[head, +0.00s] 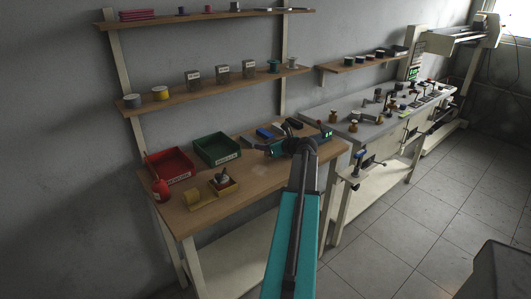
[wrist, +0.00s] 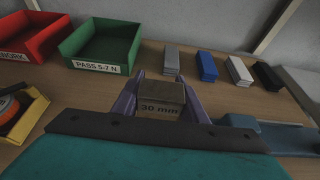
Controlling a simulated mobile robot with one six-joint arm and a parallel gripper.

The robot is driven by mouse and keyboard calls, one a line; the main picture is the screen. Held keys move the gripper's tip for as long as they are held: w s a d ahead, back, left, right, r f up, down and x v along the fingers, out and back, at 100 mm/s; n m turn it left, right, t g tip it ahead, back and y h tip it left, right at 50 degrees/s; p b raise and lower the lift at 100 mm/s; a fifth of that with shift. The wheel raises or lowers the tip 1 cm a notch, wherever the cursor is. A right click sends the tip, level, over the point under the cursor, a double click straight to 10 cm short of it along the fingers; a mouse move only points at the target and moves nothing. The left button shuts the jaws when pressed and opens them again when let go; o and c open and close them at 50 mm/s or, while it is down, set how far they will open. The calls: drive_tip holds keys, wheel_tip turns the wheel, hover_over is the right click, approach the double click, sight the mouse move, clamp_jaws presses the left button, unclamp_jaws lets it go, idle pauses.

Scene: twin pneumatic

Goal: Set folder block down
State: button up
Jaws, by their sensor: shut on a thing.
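A small brownish-grey block marked "30 mm" (wrist: 161,102) sits between the purple fingers of my gripper (wrist: 160,90) in the wrist view. My gripper is shut on this block, its label facing the camera. I cannot tell whether the block's underside touches the wooden bench (wrist: 225,98). In the head view my gripper (head: 270,147) is low over the right part of the bench (head: 255,185); the held block is not clear there.
Grey (wrist: 171,58), blue (wrist: 206,66), white (wrist: 239,71) and black (wrist: 268,75) blocks stand in a row beyond my gripper. A green bin (wrist: 105,45) and red bin (wrist: 32,35) are at left. A yellow tray (wrist: 30,115) sits nearer left. Bare bench lies between.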

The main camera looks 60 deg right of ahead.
drive_tip(key=shift+f, duration=1.85)
drive_tip(key=shift+f, duration=0.1)
drive_tip(key=o, duration=1.2)
drive_tip(key=b+v, duration=0.1)
drive_tip(key=v, duration=1.1)
drive_tip(key=shift+s, duration=0.1)
